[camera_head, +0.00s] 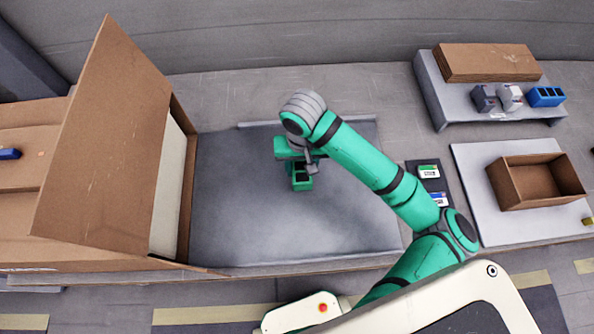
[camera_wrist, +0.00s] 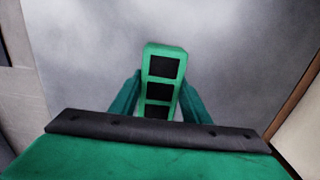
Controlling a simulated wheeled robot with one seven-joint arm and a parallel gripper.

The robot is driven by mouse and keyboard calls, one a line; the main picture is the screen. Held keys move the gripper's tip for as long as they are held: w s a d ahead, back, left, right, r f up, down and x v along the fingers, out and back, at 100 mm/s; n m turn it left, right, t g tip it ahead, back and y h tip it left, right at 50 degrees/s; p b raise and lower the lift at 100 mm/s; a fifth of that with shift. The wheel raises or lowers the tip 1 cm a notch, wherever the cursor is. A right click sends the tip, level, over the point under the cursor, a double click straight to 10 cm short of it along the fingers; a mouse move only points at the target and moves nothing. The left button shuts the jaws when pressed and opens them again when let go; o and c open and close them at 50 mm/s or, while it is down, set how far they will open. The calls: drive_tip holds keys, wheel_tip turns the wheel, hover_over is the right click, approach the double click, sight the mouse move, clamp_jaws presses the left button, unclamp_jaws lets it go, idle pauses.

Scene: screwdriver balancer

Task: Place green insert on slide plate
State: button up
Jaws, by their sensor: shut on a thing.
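The green insert (camera_wrist: 164,52) is a narrow green block with a row of dark square openings. In the wrist view it sits between the two fingers of my gripper (camera_wrist: 162,98), which is shut on it. In the head view the insert (camera_head: 302,183) shows below my gripper (camera_head: 300,166), over the grey slide plate (camera_head: 250,215). I cannot tell whether the insert touches the plate or hangs just above it. The plate is otherwise bare. My wrist hides part of the insert in the head view.
A large open cardboard box (camera_head: 105,140) stands along the plate's left side. At right are a dark pad (camera_head: 432,187) with small labelled items, a brown open box (camera_head: 535,182) on a white board, and a grey stand (camera_head: 440,105) holding a blue insert (camera_head: 546,97).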

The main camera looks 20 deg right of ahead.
sight(297, 163)
drive_tip(key=shift+w+a+f, duration=0.35)
drive_tip(key=shift+w+f, duration=0.15)
drive_tip(key=shift+f, duration=0.2)
drive_tip(key=shift+w+f, duration=0.15)
drive_tip(key=shift+f, duration=1.5)
drive_tip(key=shift+f, duration=0.1)
drive_tip(key=o, duration=1)
wheel_tip(297, 163, up, 12)
drive_tip(key=shift+r, duration=0.1)
